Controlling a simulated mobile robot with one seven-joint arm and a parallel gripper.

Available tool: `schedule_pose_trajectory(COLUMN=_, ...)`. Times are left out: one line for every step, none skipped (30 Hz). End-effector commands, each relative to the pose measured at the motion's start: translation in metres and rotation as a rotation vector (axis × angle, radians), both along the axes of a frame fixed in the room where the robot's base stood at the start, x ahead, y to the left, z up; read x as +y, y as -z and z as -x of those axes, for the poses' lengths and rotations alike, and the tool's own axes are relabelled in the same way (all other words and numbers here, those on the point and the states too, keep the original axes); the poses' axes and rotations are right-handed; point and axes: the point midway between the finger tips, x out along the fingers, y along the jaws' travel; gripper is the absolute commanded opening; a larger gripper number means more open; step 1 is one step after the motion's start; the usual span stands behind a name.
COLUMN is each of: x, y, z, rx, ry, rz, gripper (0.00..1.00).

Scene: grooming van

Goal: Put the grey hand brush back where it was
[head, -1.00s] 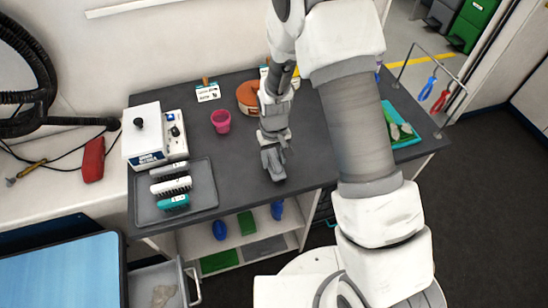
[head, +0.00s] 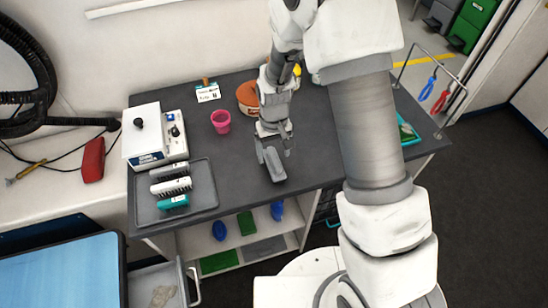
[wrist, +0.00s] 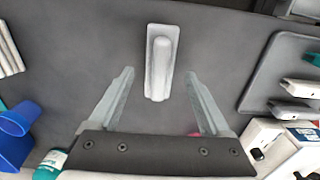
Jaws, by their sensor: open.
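The grey hand brush (head: 273,166) lies on the dark tabletop near its front edge, to the right of the brush tray. In the wrist view the brush (wrist: 161,60) lies lengthwise, pale grey, just beyond and between the fingertips. My gripper (head: 274,147) is open and points down at the table beside the brush. In the wrist view my gripper (wrist: 160,77) has its two fingers spread either side of the brush's line, not closed on it. I cannot tell how high the fingertips are above the table.
A grey tray (head: 144,207) with several brushes stands to the left. Behind it is a white device (head: 146,150). A pink cup (head: 221,121) and an orange-brown tub (head: 247,95) stand behind and left of my gripper. A teal tray (head: 408,132) is at the right. Tabletop between tray and brush is clear.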

Motion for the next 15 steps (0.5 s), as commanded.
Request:
schedule_pose_trajectory(x=0.001, y=-0.012, z=-0.001, rx=-0.006, ry=0.0, rz=-0.002, gripper=0.82)
schedule_pose_trajectory(x=0.001, y=-0.018, z=-0.001, rx=-0.006, ry=0.0, rz=-0.002, gripper=0.82)
schedule_pose_trajectory(x=0.001, y=-0.026, z=-0.001, rx=-0.005, ry=0.0, rz=-0.001, gripper=0.82)
schedule_pose_trajectory(x=0.0, y=-0.032, z=-0.001, rx=-0.005, ry=0.0, rz=-0.001, gripper=0.82)
schedule_pose_trajectory(x=0.001, y=-0.038, z=-0.001, rx=-0.005, ry=0.001, rz=-0.001, gripper=0.82)
schedule_pose_trajectory(x=0.001, y=-0.046, z=-0.001, rx=-0.005, ry=0.001, rz=-0.001, gripper=0.82)
schedule_pose_trajectory(x=0.001, y=-0.051, z=-0.001, rx=-0.005, ry=0.001, rz=-0.001, gripper=0.82)
schedule_pose_trajectory(x=0.001, y=-0.056, z=-0.001, rx=-0.005, ry=0.001, rz=-0.001, gripper=0.82)
schedule_pose_trajectory(x=0.0, y=-0.062, z=0.0, rx=-0.004, ry=0.001, rz=-0.001, gripper=0.82)
schedule_pose_trajectory(x=0.001, y=-0.067, z=-0.001, rx=-0.004, ry=0.001, rz=-0.001, gripper=0.82)
schedule_pose_trajectory(x=0.0, y=-0.071, z=-0.001, rx=-0.003, ry=0.001, rz=-0.001, gripper=0.82)
schedule_pose_trajectory(x=0.0, y=-0.075, z=0.0, rx=-0.002, ry=0.001, rz=-0.001, gripper=0.82)
schedule_pose_trajectory(x=0.0, y=-0.078, z=0.0, rx=-0.002, ry=0.001, rz=-0.001, gripper=0.82)
schedule_pose_trajectory(x=0.0, y=-0.081, z=0.0, rx=-0.002, ry=0.001, rz=-0.001, gripper=0.82)
schedule_pose_trajectory(x=0.0, y=-0.083, z=0.0, rx=0.0, ry=0.001, rz=0.0, gripper=0.82)
